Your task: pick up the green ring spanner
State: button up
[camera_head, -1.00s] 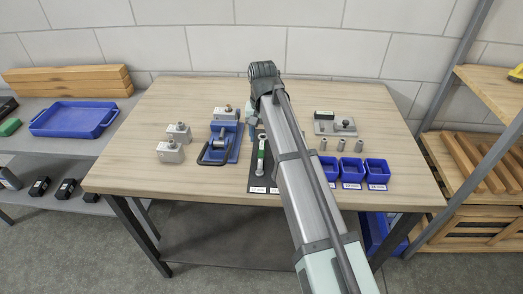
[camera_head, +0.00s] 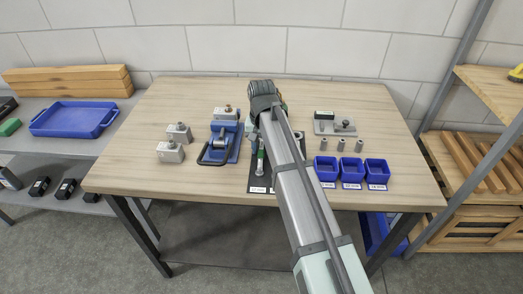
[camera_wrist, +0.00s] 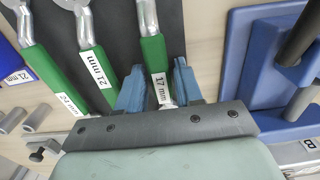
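Several green-handled spanners lie side by side on a dark mat (camera_wrist: 118,22) in the wrist view. One spanner (camera_wrist: 153,52) has a handle labelled 17 mm, and another spanner (camera_wrist: 97,72) is labelled 21 mm. A further spanner (camera_wrist: 42,68) lies to the left, its label hard to read. Their heads are cut off or only partly shown, so I cannot tell which is the ring spanner. My gripper (camera_wrist: 158,84) is open, its blue fingers apart on either side of the 17 mm handle. In the head view my arm hides most of the mat; one green handle (camera_head: 261,164) shows beside it.
A blue clamp fixture (camera_head: 220,146) stands just left of the mat. Grey blocks (camera_head: 171,152) stand farther left. Blue bins (camera_head: 352,170) and small grey cylinders (camera_head: 341,145) are to the right. A grey plate fixture (camera_head: 334,124) lies behind them. The table's front left is clear.

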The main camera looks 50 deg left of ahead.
aim_at(261, 147)
grip_shut()
jog(key=shift+r, duration=0.1)
dwell(0.4)
notch_tip(261, 147, up, 10)
dwell(0.6)
jog(key=shift+c, duration=1.4)
grip_release()
grip_shut()
